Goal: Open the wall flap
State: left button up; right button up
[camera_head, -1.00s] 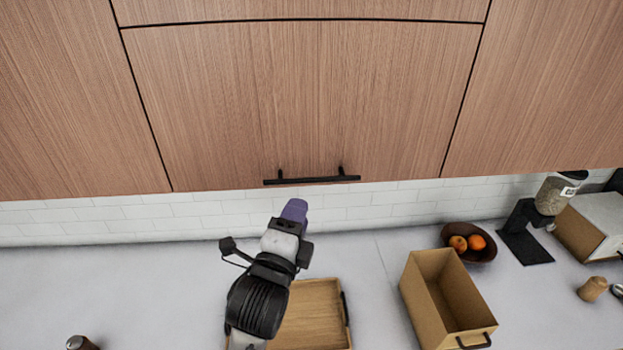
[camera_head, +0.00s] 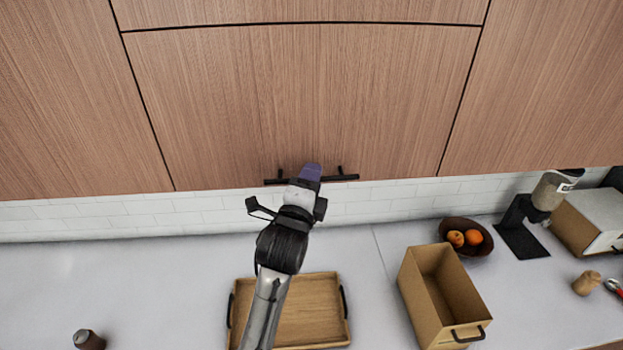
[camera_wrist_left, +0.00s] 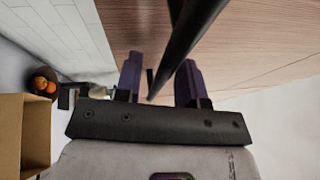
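The wall flap (camera_head: 300,95) is a closed wood-grain panel with a black bar handle (camera_head: 342,178) along its lower edge. My left gripper (camera_head: 311,170) is at the middle of the handle, its purple fingertips overlapping the bar in the head view. In the left wrist view, the two purple fingers (camera_wrist_left: 160,82) are apart, and the black handle bar (camera_wrist_left: 185,40) runs between them. No clear contact of both fingers with the bar shows. The head view hides the part of the handle behind the gripper. My right gripper is in neither view.
Below, the counter (camera_head: 130,290) holds a wooden tray (camera_head: 340,335) partly behind my left arm, an open box (camera_head: 415,300), a fruit bowl (camera_head: 483,248), a black-based dispenser (camera_head: 517,240) and a small brown bottle (camera_head: 90,342). White wall tiles (camera_head: 110,215) lie behind.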

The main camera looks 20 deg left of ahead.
pick_arm(q)
jog(key=shift+c, duration=0.3)
grip_shut()
jog(key=shift+d, duration=0.1)
